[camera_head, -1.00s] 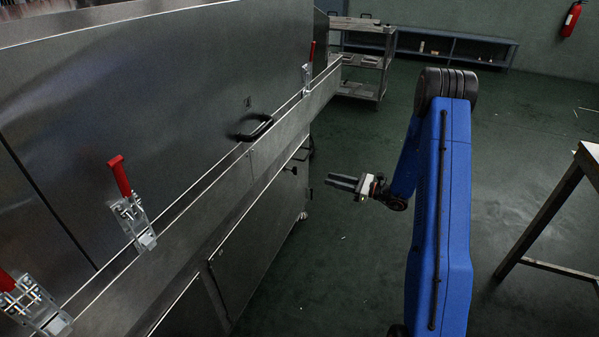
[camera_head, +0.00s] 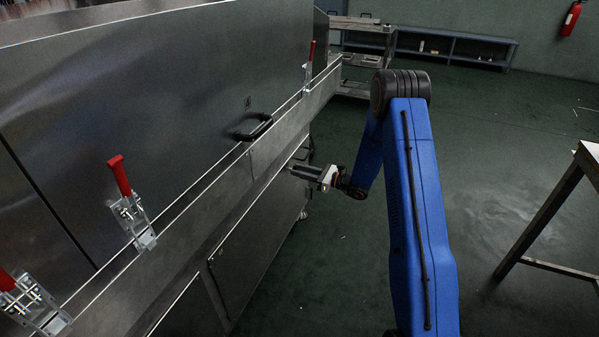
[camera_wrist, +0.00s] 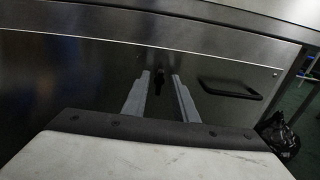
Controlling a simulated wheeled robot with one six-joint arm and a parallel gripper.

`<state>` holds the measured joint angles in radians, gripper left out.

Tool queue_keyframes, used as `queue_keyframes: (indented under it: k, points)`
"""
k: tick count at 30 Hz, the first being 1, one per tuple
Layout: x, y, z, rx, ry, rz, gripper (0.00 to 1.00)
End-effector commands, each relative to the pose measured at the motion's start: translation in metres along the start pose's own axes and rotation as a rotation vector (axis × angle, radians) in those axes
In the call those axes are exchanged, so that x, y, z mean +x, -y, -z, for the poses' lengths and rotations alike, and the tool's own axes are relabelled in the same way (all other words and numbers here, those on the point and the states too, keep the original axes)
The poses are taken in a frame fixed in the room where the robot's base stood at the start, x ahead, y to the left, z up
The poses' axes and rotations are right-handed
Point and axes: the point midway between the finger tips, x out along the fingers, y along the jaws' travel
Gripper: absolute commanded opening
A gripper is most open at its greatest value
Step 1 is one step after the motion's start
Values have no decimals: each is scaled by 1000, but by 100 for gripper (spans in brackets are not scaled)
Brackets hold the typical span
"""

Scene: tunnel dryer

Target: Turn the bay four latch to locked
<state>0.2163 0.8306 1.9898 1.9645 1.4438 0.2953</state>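The knob's lock position is not clear.
Red-handled clamps (camera_head: 122,180) line the ledge (camera_head: 215,200) above the lower doors, near a black handle (camera_head: 254,129). A cart (camera_head: 362,55) stands behind. Open floor (camera_head: 350,270) lies right of the dryer.

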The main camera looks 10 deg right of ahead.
Motion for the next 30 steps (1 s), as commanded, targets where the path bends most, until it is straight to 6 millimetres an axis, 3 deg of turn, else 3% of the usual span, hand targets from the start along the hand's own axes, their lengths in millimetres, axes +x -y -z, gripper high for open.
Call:
queue_keyframes:
  k: [9,10,13,30]
  points:
    - [3,0,0,0,0,-1,26]
    - [3,0,0,0,0,-1,23]
    - [3,0,0,0,0,-1,0]
    - [3,0,0,112,0,-1,0]
